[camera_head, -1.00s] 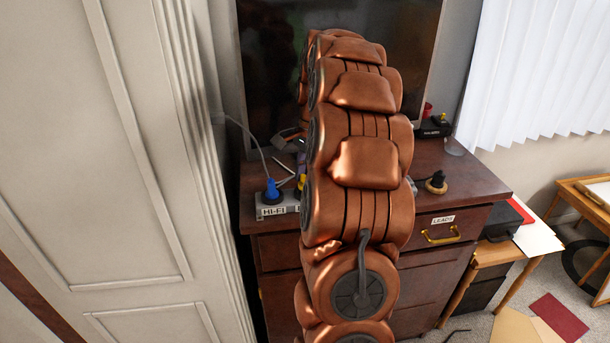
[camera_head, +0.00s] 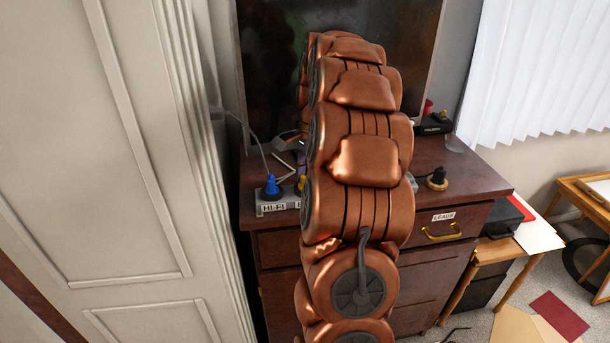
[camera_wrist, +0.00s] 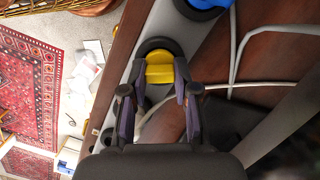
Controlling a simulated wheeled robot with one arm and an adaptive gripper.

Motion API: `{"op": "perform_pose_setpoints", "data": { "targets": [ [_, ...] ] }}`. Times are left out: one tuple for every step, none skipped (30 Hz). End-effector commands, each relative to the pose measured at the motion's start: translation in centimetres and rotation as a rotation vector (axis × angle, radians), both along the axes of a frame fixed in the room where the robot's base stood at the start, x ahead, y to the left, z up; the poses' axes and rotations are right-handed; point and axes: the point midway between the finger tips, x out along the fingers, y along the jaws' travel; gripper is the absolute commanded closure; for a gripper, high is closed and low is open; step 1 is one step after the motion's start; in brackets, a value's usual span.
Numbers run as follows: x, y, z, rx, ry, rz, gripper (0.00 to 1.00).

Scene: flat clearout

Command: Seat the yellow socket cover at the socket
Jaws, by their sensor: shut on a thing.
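The yellow socket cover (camera_wrist: 160,70) is between the fingertips of my gripper (camera_wrist: 160,80) in the wrist view. My gripper is shut on it. The cover is at a dark round socket (camera_wrist: 158,44) on the grey power strip (camera_wrist: 138,62); I cannot tell how deep it sits. In the head view a small patch of yellow (camera_head: 301,183) shows beside my arm, on the strip (camera_head: 287,206) with a "HI-FI" label. My arm hides the rest of the strip and most of my gripper there.
A blue plug (camera_head: 272,186) stands in the strip left of the yellow and also shows in the wrist view (camera_wrist: 220,12). White cables (camera_wrist: 235,70) lie close by. The screen (camera_head: 270,70) rises behind. A black plug (camera_head: 437,177) is on the cabinet's right.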

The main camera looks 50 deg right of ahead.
Motion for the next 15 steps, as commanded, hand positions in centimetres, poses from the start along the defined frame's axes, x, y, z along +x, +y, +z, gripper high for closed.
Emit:
{"op": "perform_pose_setpoints", "data": {
  "targets": [
    [-0.01, -0.01, -0.16, 0.000, 0.000, 0.000, 1.00],
    [-0.01, -0.01, -0.22, 0.000, 0.000, 0.000, 1.00],
    [0.00, -0.01, -0.29, 0.000, 0.000, 0.000, 1.00],
    [-0.01, -0.01, -0.36, 0.000, 0.000, 0.000, 1.00],
    [-0.01, -0.01, -0.43, 0.000, 0.000, 0.000, 1.00],
    [0.00, -0.01, -0.51, 0.000, 0.000, 0.000, 1.00],
    [-0.01, -0.01, -0.56, 0.000, 0.000, 0.000, 1.00],
    [-0.01, 0.00, -0.62, 0.000, 0.000, 0.000, 1.00],
    [-0.01, 0.00, -0.69, 0.000, 0.000, 0.000, 1.00],
    [0.00, -0.01, -0.65, 0.000, 0.000, 0.000, 0.69],
    [0.00, -0.01, -0.63, 0.000, 0.000, 0.000, 0.65],
    [-0.01, 0.00, -0.62, 0.000, 0.000, 0.000, 0.61],
    [-0.01, 0.00, -0.62, 0.000, 0.000, 0.000, 0.58],
    [-0.01, 0.00, -0.62, 0.000, 0.000, 0.000, 0.55],
    [-0.01, 0.00, -0.62, 0.000, 0.000, 0.000, 0.51]
  ]
}}
